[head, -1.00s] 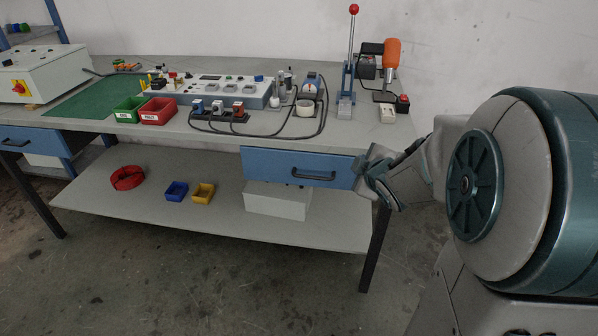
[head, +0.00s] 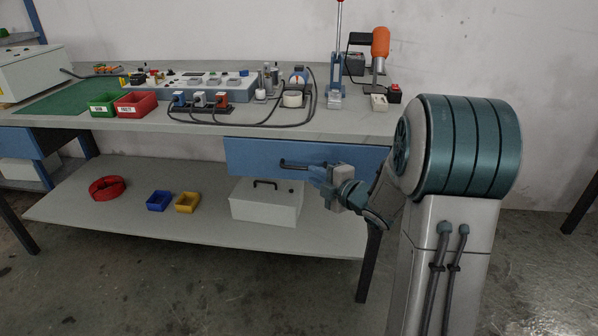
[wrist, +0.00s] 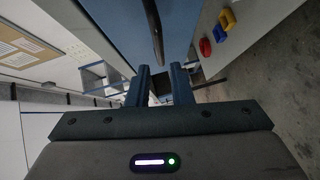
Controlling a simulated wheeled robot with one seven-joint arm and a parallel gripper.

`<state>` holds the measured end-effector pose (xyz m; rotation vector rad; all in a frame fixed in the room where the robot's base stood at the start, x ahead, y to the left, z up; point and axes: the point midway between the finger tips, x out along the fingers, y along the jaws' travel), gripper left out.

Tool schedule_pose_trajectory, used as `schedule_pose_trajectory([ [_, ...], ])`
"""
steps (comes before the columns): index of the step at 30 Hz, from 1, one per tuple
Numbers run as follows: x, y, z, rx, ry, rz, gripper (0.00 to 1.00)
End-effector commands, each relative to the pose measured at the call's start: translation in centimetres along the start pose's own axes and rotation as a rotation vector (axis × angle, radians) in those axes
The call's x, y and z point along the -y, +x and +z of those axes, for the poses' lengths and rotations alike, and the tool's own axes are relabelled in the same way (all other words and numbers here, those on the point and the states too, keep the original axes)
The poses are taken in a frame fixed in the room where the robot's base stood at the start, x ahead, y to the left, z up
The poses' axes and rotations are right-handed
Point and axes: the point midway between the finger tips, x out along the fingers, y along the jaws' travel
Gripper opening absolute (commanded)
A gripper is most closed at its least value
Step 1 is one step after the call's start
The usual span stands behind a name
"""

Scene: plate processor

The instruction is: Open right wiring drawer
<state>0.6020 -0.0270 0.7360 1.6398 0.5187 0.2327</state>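The right wiring drawer (head: 250,155) has a blue front under the right part of the tabletop and looks shut. Its dark bar handle (head: 292,163) runs level across the front, and my gripper hides part of its right end from the head view. My gripper (head: 314,174) is just in front of the drawer at that end. In the wrist view, the two blue fingers (wrist: 162,74) stand apart with nothing between them. The handle (wrist: 157,32) shows beyond the fingertips, and I see no contact.
A white box (head: 262,205) stands on the lower shelf (head: 130,215) below the drawer. Blue (head: 158,201) and yellow (head: 187,202) bins and a red coil (head: 107,188) lie further left. A table leg (head: 368,265) stands below my arm. The floor in front is clear.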

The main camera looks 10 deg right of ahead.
Motion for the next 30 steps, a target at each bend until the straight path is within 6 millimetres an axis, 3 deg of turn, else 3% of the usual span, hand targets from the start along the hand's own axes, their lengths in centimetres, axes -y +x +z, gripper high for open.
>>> schedule_pose_trajectory([
  [6,0.2,4.5,0.0,-0.001,0.001,0.001,0.20],
  [12,0.1,6.8,0.1,0.002,0.001,0.001,0.20],
  [23,-0.1,7.4,0.1,0.002,0.001,0.001,0.20],
  [24,0.0,7.4,0.1,0.002,0.001,0.001,0.17],
  [26,0.0,7.4,0.1,0.002,0.001,0.001,0.00],
  [30,0.0,7.4,0.1,0.002,0.001,0.000,0.00],
])
